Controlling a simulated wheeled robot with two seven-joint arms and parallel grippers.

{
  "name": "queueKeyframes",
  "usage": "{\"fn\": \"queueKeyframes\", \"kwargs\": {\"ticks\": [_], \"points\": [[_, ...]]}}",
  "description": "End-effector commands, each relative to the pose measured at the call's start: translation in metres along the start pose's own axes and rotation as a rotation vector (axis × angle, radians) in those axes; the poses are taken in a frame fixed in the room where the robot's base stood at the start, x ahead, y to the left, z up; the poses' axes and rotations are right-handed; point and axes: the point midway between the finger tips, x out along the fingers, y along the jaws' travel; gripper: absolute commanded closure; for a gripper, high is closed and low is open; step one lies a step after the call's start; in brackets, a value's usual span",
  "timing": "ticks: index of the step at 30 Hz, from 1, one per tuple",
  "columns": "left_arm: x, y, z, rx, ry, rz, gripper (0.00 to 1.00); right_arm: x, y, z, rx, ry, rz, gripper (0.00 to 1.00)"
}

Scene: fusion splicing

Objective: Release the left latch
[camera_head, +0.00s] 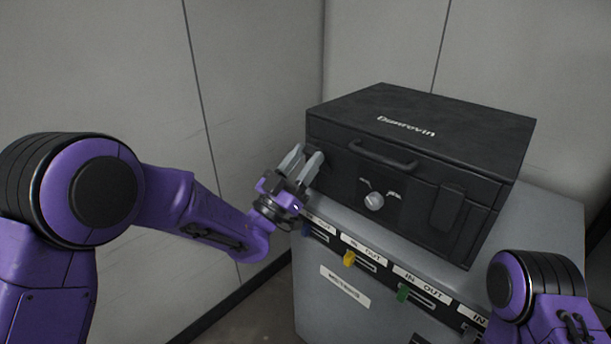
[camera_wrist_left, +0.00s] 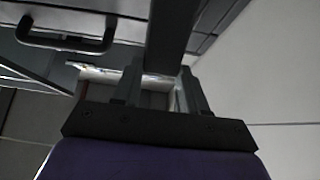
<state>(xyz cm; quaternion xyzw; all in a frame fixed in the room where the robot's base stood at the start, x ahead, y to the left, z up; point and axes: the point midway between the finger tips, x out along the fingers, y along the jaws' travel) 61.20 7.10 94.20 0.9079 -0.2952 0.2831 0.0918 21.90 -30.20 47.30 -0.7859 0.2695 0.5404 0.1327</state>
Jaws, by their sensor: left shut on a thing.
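The black case (camera_head: 430,125) is closed and sits on a grey cabinet. My left gripper (camera_head: 302,160) is at the left end of its front face, shut on a part there that I take to be the left latch. The fingers hide most of that latch in the head view. In the left wrist view a dark bar, likely the left latch (camera_wrist_left: 175,35), runs between the fingertips. Whether it is fastened or loose I cannot tell. The right latch (camera_head: 447,208) lies flat against the case front. My right gripper is out of view; only part of the right arm shows.
The grey cabinet (camera_head: 340,310) below has labelled slots with coloured tabs, including a yellow one (camera_head: 349,259) and a green one (camera_head: 403,294). Walls stand behind and left.

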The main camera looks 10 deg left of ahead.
Motion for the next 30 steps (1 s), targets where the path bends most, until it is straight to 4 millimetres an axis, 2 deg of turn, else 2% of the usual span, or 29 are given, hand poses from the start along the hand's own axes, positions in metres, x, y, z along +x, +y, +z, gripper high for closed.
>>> {"fn": "queueKeyframes", "kwargs": {"ticks": [3,15,16,18,26,30], "points": [[-0.002,-0.001,0.002,0.0,0.013,-0.002,1.0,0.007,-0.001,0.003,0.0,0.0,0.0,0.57],[-0.001,-0.001,0.0,0.0,0.017,-0.002,1.0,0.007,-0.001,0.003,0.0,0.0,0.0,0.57],[-0.001,-0.001,0.0,0.0,0.017,-0.002,0.48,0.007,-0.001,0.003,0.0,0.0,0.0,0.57],[-0.001,-0.001,0.0,0.0,0.017,-0.001,0.32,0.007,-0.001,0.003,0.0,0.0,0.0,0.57],[-0.002,0.0,0.001,0.0,0.016,-0.001,0.32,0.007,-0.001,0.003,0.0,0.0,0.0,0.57],[-0.019,0.0,0.004,0.001,0.014,0.0,0.32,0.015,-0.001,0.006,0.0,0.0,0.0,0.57]]}}
